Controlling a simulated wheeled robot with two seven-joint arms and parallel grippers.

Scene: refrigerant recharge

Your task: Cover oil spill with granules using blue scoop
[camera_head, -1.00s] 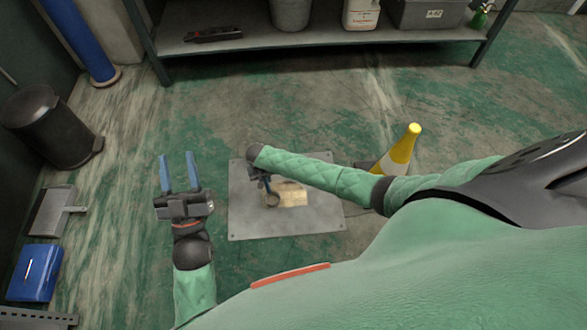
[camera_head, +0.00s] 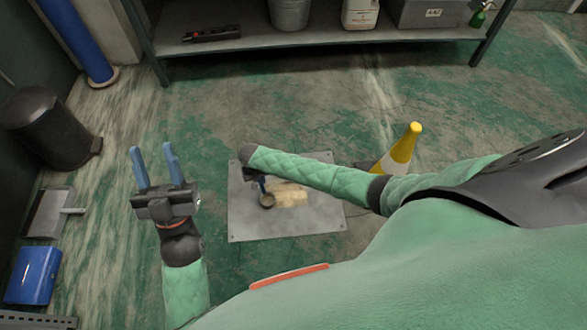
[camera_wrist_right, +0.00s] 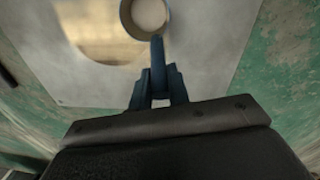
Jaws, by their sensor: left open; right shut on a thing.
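A grey metal plate (camera_head: 246,222) lies on the floor. A tan patch of granules (camera_head: 291,194) covers part of it; in the right wrist view the patch (camera_wrist_right: 98,42) shows as tan with a darker brownish area. My right gripper (camera_head: 258,180) is shut on the scoop's blue handle, above the plate. The scoop's round cup (camera_head: 267,201) hangs beside the patch's left edge. In the right wrist view the cup (camera_wrist_right: 146,17) looks pale inside; I cannot tell how full it is. My left gripper (camera_head: 157,167) is open and empty, left of the plate.
A yellow and white cone (camera_head: 398,152) stands right of the plate. A shelf (camera_head: 330,40) with a bucket (camera_head: 289,13) and containers is at the back. A black bin (camera_head: 48,128), a dustpan (camera_head: 50,212) and a blue box (camera_head: 34,275) are at the left. Floor before the shelf is clear.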

